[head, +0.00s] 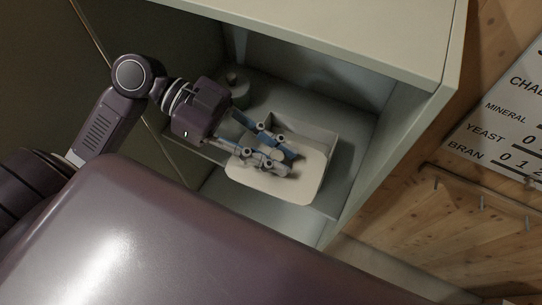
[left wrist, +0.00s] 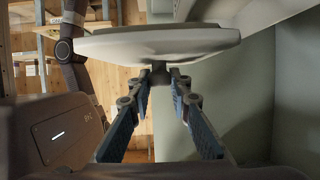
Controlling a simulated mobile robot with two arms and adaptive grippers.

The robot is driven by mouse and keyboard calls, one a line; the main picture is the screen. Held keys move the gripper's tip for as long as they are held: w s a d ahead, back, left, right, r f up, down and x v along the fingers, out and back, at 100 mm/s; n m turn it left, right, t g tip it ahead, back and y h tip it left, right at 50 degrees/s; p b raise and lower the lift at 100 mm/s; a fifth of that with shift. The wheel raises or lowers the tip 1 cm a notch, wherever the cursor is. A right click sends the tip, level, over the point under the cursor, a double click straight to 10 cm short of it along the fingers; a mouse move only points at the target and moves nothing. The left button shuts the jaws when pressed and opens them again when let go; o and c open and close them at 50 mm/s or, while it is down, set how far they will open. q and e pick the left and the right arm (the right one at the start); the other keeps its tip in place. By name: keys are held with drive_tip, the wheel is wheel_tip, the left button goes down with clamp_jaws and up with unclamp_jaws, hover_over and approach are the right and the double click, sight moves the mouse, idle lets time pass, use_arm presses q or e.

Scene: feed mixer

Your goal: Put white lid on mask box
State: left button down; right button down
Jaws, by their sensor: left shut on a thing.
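The white lid (head: 270,188) is a flat plate with rounded corners at the front of the shelf in the head view. In the left wrist view the lid (left wrist: 160,40) spans the top, with a small knob (left wrist: 160,72) on its near face. My left gripper (head: 277,160) has its blue-padded fingers shut on this knob. The mask box (head: 312,133) is a pale open box, and its back wall shows just behind the lid. The lid and gripper hide most of the box, and I cannot tell whether lid and box touch. My right gripper is not in view.
A pale green cabinet (head: 430,100) surrounds the shelf, with a top panel above and a side wall at right. A grey round object (head: 237,88) stands at the back left of the shelf. A wooden wall with a sign (head: 515,120) and hooks is at right.

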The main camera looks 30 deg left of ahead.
use_arm(q)
drive_tip(key=w+f, duration=0.2)
drive_tip(key=w, duration=0.6)
drive_tip(key=shift+w+f+b, duration=0.2)
drive_tip(key=shift+f+b, duration=0.05)
drive_tip(key=shift+b, duration=0.05)
idle(0.6)
drive_tip(key=shift+d, duration=0.1)
idle(0.9)
drive_tip(key=shift+b, duration=0.3)
idle(0.5)
drive_tip(key=c, duration=1.3)
unclamp_jaws()
